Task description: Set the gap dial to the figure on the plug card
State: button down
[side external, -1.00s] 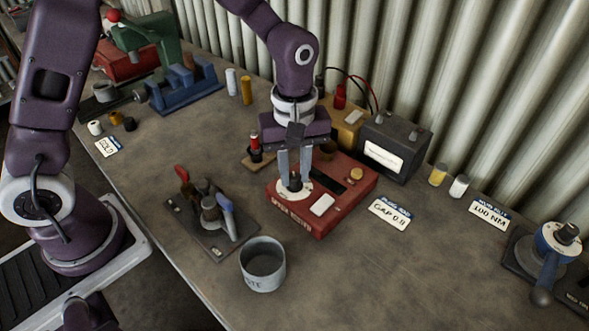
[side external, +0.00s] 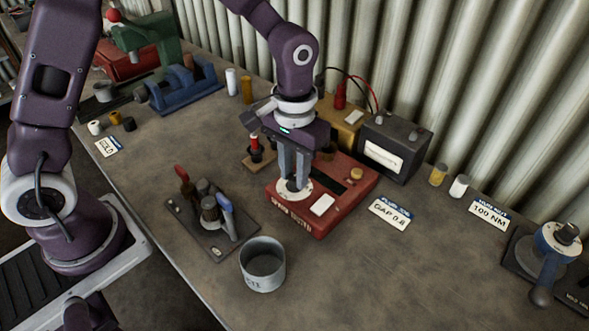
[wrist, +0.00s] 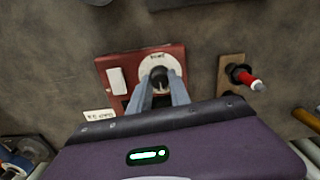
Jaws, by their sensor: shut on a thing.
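The gap dial is a black knob on a round white scale (side external: 283,190) on the red box (side external: 345,198). It also shows in the wrist view as a dark knob (wrist: 159,74) on the white scale. My gripper (side external: 294,186) points down over it and is shut on the knob; its fingers hide much of the scale, and the figures are too small to read. The plug card (side external: 390,213) lies flat to the right of the box and reads "GAP 0.8".
A grey tin (side external: 263,264) and a tool stand (side external: 213,220) are in front of the box. A grey meter (side external: 394,147) stands behind it. A spark plug holder (side external: 258,160) is at its left. Bare bench lies right of the tin.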

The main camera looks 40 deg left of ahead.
aim_at(294, 176)
jog(key=m, duration=1.2)
jog(key=shift+w+r, duration=0.1)
jog(key=shift+m, duration=0.3)
dwell(0.3)
jog(key=c, duration=1.2)
grip_release()
notch_tip(294, 176, up, 7)
